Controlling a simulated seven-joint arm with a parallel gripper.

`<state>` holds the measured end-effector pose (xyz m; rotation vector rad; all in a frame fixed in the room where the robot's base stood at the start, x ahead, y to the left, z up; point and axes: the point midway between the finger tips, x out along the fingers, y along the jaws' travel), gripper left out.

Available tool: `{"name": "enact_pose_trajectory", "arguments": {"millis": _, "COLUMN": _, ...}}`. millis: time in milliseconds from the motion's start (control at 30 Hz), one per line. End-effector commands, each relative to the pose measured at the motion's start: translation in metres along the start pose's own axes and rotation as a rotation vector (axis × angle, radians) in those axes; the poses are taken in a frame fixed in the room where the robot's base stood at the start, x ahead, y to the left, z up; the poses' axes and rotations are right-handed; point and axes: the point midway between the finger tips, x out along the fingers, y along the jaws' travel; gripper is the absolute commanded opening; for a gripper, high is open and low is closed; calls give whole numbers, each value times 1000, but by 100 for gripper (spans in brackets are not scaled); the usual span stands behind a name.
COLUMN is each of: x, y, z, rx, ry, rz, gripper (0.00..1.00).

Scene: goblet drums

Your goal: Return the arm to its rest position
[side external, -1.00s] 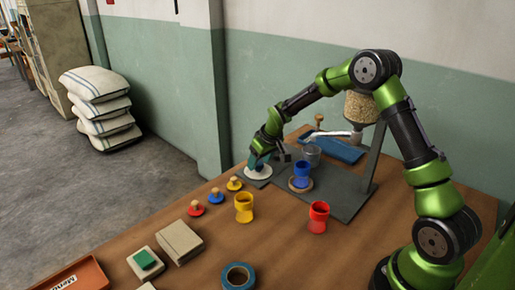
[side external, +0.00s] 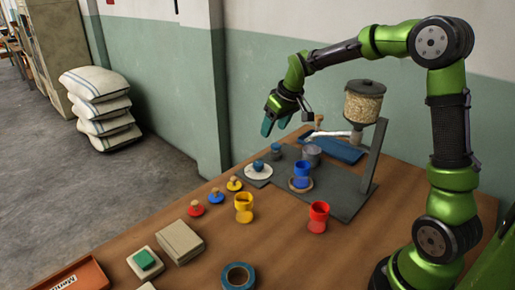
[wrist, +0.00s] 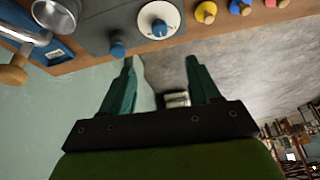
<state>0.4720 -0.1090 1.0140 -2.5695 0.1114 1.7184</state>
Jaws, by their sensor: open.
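My green arm is raised above the far side of the wooden table (side external: 280,255). A blue knob (side external: 258,164) sits on the white disc, which also shows in the wrist view (wrist: 145,22). A small dark blue-grey piece (side external: 277,150) stands behind it, apart from my fingers.
A grain hopper (side external: 364,103) on a grey stand rises right of my gripper. Knobbed lids, a blue tray (side external: 338,150) and a tape roll (side external: 238,277) lie around. Air above the front table is clear.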

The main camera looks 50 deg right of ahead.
Motion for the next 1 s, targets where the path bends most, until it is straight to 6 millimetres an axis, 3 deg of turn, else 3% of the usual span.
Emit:
{"name": "enact_pose_trajectory", "arguments": {"millis": 300, "x": 2, "y": -1, "z": 3, "rx": 40, "ry": -8, "rz": -6, "gripper": 61}}
{"name": "enact_pose_trajectory", "arguments": {"millis": 367, "x": 6, "y": -3, "z": 17, "rx": 86, "ry": -37, "rz": -14, "gripper": 61}}
{"name": "enact_pose_trajectory", "arguments": {"millis": 433, "x": -4, "y": -11, "z": 34, "rx": 142, "ry": -50, "rz": -18, "gripper": 61}}
{"name": "enact_pose_trajectory", "arguments": {"millis": 800, "x": -97, "y": -80, "z": 141, "rx": 337, "ry": 27, "rz": -96, "gripper": 61}}
{"name": "enact_pose_trajectory", "arguments": {"millis": 1000, "x": -128, "y": -106, "z": 192, "rx": 363, "ry": 103, "rz": -185, "gripper": 61}}
